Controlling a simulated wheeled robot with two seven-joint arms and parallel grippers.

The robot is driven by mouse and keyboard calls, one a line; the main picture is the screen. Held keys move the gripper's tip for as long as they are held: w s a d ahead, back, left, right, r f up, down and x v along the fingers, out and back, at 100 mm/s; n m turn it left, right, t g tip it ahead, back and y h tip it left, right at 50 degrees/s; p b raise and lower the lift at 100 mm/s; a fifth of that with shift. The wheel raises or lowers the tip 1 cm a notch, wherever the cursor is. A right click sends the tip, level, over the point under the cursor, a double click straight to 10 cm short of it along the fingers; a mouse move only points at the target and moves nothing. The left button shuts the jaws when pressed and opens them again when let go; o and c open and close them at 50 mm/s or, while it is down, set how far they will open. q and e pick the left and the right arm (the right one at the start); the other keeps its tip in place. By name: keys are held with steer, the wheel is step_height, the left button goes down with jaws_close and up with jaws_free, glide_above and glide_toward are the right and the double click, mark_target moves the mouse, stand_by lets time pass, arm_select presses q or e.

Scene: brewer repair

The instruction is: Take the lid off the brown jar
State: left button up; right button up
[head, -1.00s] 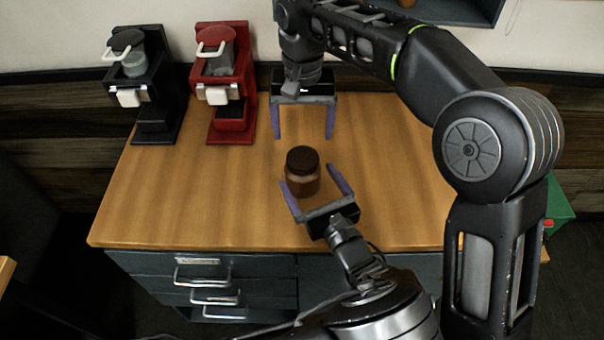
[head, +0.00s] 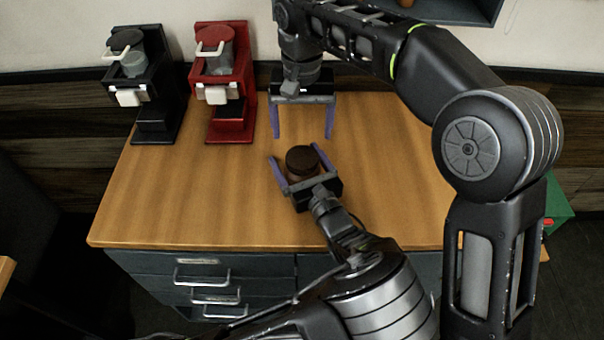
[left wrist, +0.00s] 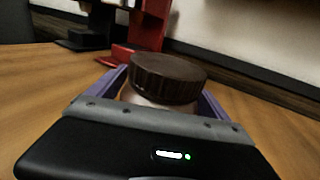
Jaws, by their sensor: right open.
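The brown jar (head: 304,174) stands upright on the wooden counter with its dark brown ridged lid (head: 301,158) on top. The lid also shows large in the left wrist view (left wrist: 168,78), with the pale jar body (left wrist: 150,100) below it. My left gripper (head: 294,152) is open, with one purple finger on each side of the jar; the gripper's palm hides the jar's lower front. The fingers look apart from the jar, though contact is hard to judge. My right gripper (head: 303,137) is open and empty, pointing down just behind the jar.
A black brewer (head: 145,85) and a red brewer (head: 225,85) stand at the back left of the counter (head: 190,195). The counter's left and front left are clear. Drawers (head: 210,280) lie below its front edge. A green box (head: 560,205) is at the right.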

arm_select(q)
jaws_close()
stand_by(0.8)
